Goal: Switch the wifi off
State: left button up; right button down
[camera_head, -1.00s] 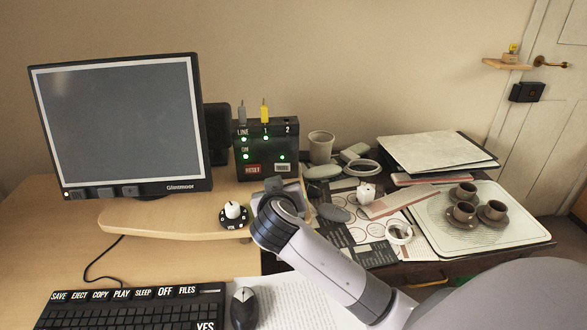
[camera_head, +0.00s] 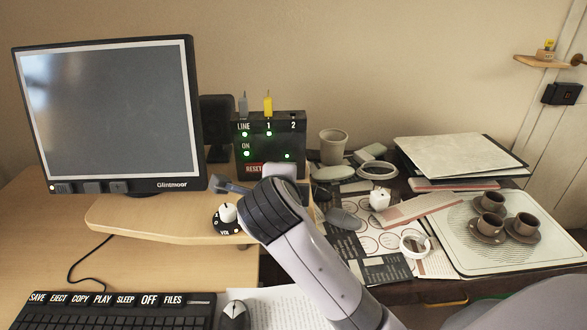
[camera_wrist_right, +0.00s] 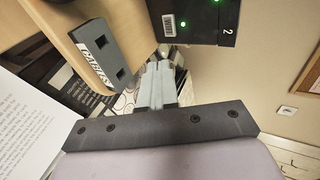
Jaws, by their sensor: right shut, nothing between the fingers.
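A grey plug (camera_head: 243,104) stands at LINE and a yellow plug (camera_head: 267,104) at 1; position 2 has no plug. The red RESET label is partly hidden by my right arm. In the right wrist view, my right gripper (camera_wrist_right: 161,72) is shut and empty, below the black box (camera_wrist_right: 198,18) and beside a grey CABLES holder (camera_wrist_right: 103,53) with two square holes. No contact can be made out. My left gripper is not in view.
A monitor (camera_head: 115,110) and a white VOL knob (camera_head: 228,213) are left of my right arm. A keyboard (camera_head: 115,312) and mouse (camera_head: 233,316) lie in front. Papers, a pot (camera_head: 333,146) and a tray (camera_head: 470,257) with cups crowd the right side.

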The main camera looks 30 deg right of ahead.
jog(key=x, duration=1)
jog(key=shift+w+d+r, duration=0.1)
jog(key=shift+w+d, duration=0.5)
jog(key=shift+w, duration=0.4)
jog(key=shift+w+d, duration=0.35)
jog(key=shift+w, duration=0.3)
